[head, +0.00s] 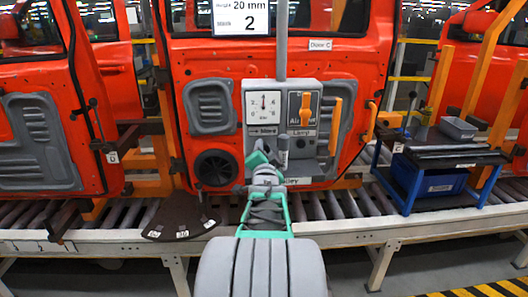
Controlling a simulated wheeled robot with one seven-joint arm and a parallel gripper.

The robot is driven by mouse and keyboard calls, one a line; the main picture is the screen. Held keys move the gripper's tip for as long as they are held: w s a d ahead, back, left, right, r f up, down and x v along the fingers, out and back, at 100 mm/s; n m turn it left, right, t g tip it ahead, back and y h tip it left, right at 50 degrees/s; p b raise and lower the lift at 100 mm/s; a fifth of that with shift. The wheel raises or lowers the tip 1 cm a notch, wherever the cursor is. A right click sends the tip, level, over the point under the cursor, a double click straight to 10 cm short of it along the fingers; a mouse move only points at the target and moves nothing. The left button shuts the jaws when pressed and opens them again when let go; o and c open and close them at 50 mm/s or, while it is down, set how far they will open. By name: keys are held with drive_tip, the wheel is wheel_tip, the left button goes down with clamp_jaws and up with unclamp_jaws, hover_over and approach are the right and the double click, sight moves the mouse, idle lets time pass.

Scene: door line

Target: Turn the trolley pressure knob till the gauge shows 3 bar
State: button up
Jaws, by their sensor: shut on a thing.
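The grey trolley panel (311,150) stands in front of Door C. Its white gauge (263,106) has a dark needle that points about straight up; the scale figures are too small to read surely. A label with an arrow (263,131) sits below the gauge. My gripper (267,153), with green fingers, is at the panel under this label and is shut on the pressure knob, which the fingers and wrist mostly hide. A dark grey upright cylinder (283,145) shows just right of the fingers.
An orange air lever (303,108) is on the panel's right, above a lamp label. An orange handle (335,126) stands further right. A grey post (282,40) rises from the panel. A blue cart (408,196) with a grey bin (457,128) stands right. The roller conveyor (340,218) runs below.

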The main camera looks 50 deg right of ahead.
drive_tip(key=shift+f+b, duration=0.25)
drive_tip(key=shift+b, duration=0.4)
clamp_jaws()
drive_tip(key=shift+n+b, duration=0.4)
drive_tip(key=shift+b, duration=0.15)
drive_tip(key=n+b, duration=0.1)
drive_tip(key=b, duration=0.2)
drive_tip(key=n+b, duration=0.1)
drive_tip(key=b, duration=0.1)
drive_tip(key=shift+f+n+b, duration=0.25)
drive_tip(key=shift+n+b, duration=0.05)
drive_tip(key=shift+b, duration=0.1)
drive_tip(key=n+b, duration=0.2)
drive_tip(key=b, duration=0.1)
drive_tip(key=shift+r+b, duration=0.1)
drive_tip(key=shift+b, duration=0.25)
drive_tip(key=shift+r+n+b, duration=0.2)
drive_tip(key=shift+n+b, duration=0.8)
drive_tip(key=shift+b, duration=0.2)
drive_tip(key=shift+r, duration=0.1)
drive_tip(key=o, duration=1.2)
unclamp_jaws()
drive_tip(key=shift+t, duration=0.3)
